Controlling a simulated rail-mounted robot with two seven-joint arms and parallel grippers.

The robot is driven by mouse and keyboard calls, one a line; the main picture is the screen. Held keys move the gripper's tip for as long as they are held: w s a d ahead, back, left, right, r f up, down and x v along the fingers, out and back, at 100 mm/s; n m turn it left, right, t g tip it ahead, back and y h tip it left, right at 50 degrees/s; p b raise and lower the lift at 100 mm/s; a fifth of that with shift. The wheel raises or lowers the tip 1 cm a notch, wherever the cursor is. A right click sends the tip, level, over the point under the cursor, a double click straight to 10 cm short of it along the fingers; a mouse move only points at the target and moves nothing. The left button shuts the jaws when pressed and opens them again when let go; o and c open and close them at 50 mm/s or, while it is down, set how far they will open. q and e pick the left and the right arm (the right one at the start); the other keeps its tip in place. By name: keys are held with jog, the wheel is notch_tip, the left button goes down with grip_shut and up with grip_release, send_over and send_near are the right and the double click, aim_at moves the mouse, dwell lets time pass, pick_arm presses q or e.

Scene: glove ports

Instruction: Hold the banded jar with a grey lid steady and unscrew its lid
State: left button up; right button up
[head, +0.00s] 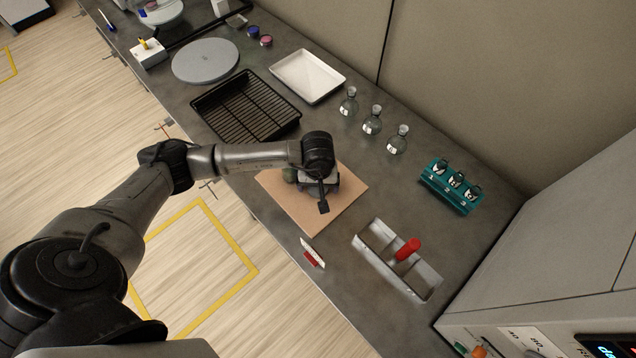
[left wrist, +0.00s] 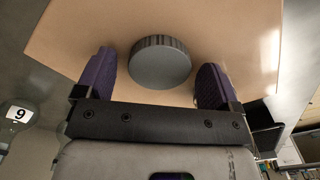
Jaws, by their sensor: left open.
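The grey round lid (left wrist: 160,66) with a ridged edge shows from above in the left wrist view. It lies between the two spread fingers of my left gripper (left wrist: 156,80), with a gap on each side. The jar's body and bands are hidden below the lid in that view. In the head view my left gripper (head: 318,192) is over the tan mat (head: 345,190) and covers most of what is there. A greenish rounded piece (head: 289,175) shows beside it; I cannot tell whether it is the jar. My right gripper is not in view.
Right of the mat stand a metal caddy (head: 375,250) with a red-handled item and a teal numbered rack (head: 450,187). Several flasks (head: 372,121), a white tray (head: 307,76) and a black rack tray (head: 245,106) stand farther back. A small red-and-white item (head: 312,254) lies by the front edge.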

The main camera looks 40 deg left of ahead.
pick_arm(q)
notch_tip(320, 180, up, 12)
jog(key=p, duration=0.1)
jog(key=shift+r, duration=0.15)
dwell(0.3)
